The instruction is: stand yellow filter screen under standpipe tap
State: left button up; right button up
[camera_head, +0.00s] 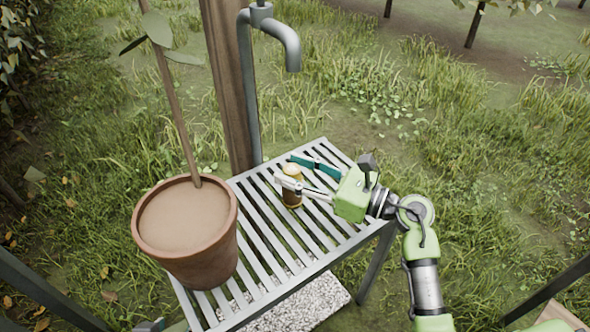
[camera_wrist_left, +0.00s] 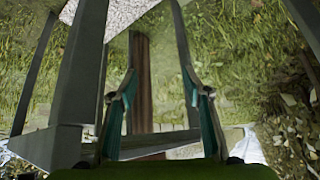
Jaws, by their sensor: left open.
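The yellow filter screen (camera_head: 292,200), a small amber cylinder with a pale top, stands upright on the slatted metal bench (camera_head: 262,293). The grey standpipe tap (camera_head: 290,48) rises behind the bench, its spout above the screen in the picture; exact alignment is unclear. My right gripper (camera_head: 291,171) reaches in from the right with fingers spread around the screen. The near finger crosses in front of it; the far finger appears apart behind it. My left gripper (camera_head: 151,325) barely shows at the bottom left. In the left wrist view it (camera_wrist_left: 165,92) is open and empty.
A terracotta pot (camera_head: 205,262) with a sapling fills the bench's left end. A wooden post (camera_head: 229,90) stands beside the pipe. Bench legs (camera_wrist_left: 82,60) are close to my left gripper. Gravel (camera_head: 300,306) lies beneath the bench, with grass around.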

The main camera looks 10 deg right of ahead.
dwell(0.3)
jog(key=shift+r, duration=0.15)
pick_arm(q)
jog(key=shift+s+a+f+g, duration=0.2)
jog(key=shift+s+f+g, duration=0.1)
jog(key=shift+s, duration=0.3)
jog(key=shift+s+a+f+g, duration=0.2)
jog(key=shift+s+g, duration=0.1)
jog(key=shift+s, duration=0.25)
pick_arm(e)
jog(key=v, duration=0.7)
jog(key=shift+s+d, duration=0.15)
jog(key=shift+d, duration=0.05)
